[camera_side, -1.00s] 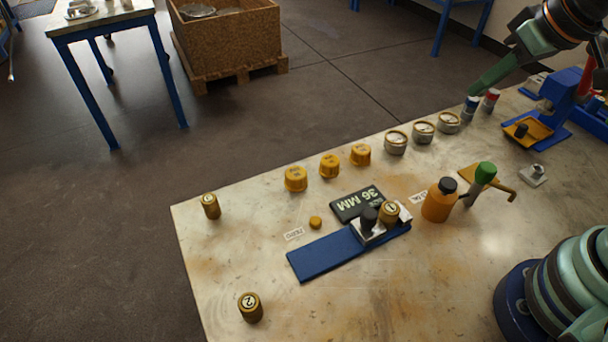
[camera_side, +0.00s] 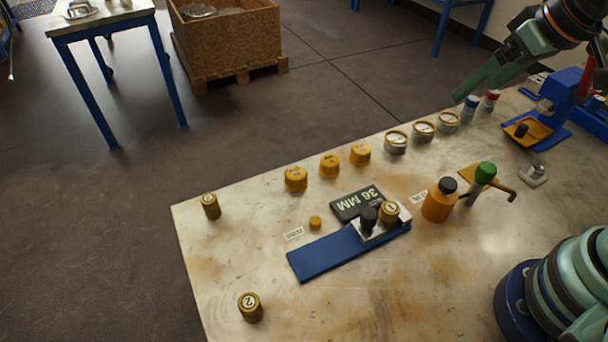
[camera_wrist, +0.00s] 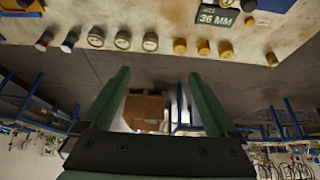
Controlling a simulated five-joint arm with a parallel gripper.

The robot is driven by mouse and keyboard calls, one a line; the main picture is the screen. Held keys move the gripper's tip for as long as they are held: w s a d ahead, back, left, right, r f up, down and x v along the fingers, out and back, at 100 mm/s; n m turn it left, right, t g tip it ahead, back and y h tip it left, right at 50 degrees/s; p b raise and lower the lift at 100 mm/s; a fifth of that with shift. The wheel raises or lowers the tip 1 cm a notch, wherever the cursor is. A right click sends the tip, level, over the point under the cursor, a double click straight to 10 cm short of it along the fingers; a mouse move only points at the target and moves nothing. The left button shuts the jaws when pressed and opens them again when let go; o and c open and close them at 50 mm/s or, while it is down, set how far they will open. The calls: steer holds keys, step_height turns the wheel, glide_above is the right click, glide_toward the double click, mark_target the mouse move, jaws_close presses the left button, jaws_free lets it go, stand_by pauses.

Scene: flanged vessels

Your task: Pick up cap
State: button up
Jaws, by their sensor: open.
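Three yellow caps stand in a row on the bench: a left one (camera_side: 296,179), a middle one (camera_side: 329,166) and a right one (camera_side: 361,155). They also show at the top of the wrist view, for example the middle cap (camera_wrist: 203,48). A smaller orange-yellow cap (camera_side: 315,222) lies nearer the blue strip. I cannot tell which is the task's cap. My gripper (camera_side: 474,92) is high at the upper right, well away from all of them. In the wrist view its green fingers (camera_wrist: 159,74) are spread with nothing between them.
Three grey flanged vessels (camera_side: 423,132) continue the row to the right. A blue strip (camera_side: 325,256) carries a clamp and a brass piece beside the "36 MM" sign (camera_side: 357,203). An orange bottle (camera_side: 438,204) and a green-topped piece (camera_side: 485,173) stand right. The front left bench is mostly clear.

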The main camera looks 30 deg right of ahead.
steer(key=n+g, duration=0.6)
steer(key=n, duration=1.5)
glide_above(296, 172)
step_height(296, 172, down, 12)
step_height(296, 172, down, 12)
steer(key=shift+r, duration=0.2)
steer(key=c, duration=1.4)
